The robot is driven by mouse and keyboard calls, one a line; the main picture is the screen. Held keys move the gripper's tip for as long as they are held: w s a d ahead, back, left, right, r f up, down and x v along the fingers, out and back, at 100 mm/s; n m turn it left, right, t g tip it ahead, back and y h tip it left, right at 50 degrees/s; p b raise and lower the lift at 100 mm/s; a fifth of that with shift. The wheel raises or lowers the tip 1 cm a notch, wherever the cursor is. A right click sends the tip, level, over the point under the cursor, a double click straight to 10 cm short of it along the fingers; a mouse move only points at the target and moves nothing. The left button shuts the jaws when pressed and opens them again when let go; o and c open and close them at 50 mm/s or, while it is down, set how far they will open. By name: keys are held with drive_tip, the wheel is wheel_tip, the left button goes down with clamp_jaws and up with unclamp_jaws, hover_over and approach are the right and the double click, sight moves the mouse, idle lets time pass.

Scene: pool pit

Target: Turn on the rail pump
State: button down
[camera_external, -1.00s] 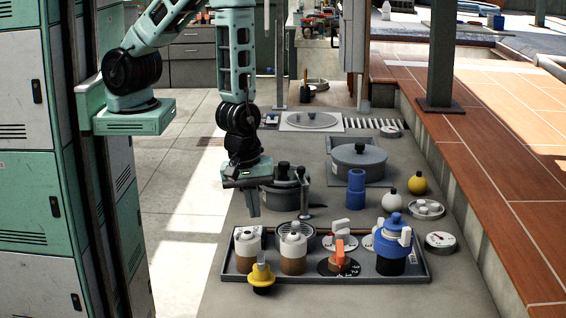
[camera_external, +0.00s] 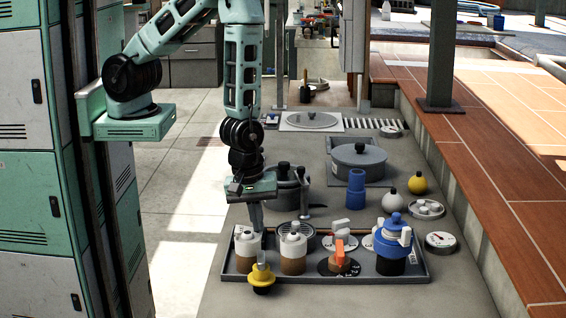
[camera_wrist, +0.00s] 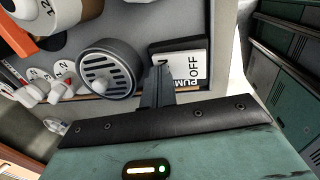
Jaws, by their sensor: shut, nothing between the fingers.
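The pump switch plate (camera_wrist: 186,68) shows in the wrist view, a dark frame with a white label reading "OFF" and part of "PUMP". My gripper (camera_wrist: 158,68) is shut and empty, its fingertips over the plate's left part. They cover part of the label and whatever switch may be there. I cannot tell whether they touch it. In the external view my gripper (camera_external: 258,225) points down just behind the left white-topped brown bottle (camera_external: 246,258). The plate cannot be made out there.
A round slotted grille (camera_wrist: 105,72) sits beside the fingers. Small white knobs (camera_wrist: 38,93) stand to its left. In the external view, a shallow tray (camera_external: 415,273) holds bottles, an orange-handled valve (camera_external: 340,258) and a blue-topped pump (camera_external: 391,243). A yellow knob (camera_external: 262,277) stands at its front edge.

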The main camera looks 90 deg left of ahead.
drive_tip(key=shift+s, duration=0.15)
drive_tip(key=shift+s+r, duration=0.3)
drive_tip(key=shift+s, duration=0.25)
wheel_tip(320, 180, up, 14)
drive_tip(key=w+p, duration=0.2)
drive_tip(key=p, duration=1)
drive_tip(key=shift+f, duration=0.1)
drive_tip(key=w+a+r+m+h+b, duration=0.1)
drive_tip(key=a+r+m+b, duration=0.3)
drive_tip(key=a, duration=0.6)
drive_tip(key=w+a+f+m+b, duration=0.1)
drive_tip(key=a+b, duration=0.5)
drive_tip(key=a, duration=0.3)
drive_tip(key=s+a+r+m+g+y+b, duration=0.1)
drive_tip(key=s+a+m+b, duration=0.4)
drive_tip(key=s+a, duration=1.2)
drive_tip(key=shift+s+a+r+g+y+b, duration=0.15)
drive_tip(key=shift+s+a+g+y+b, duration=0.15)
drive_tip(key=shift+s+b, duration=0.4)
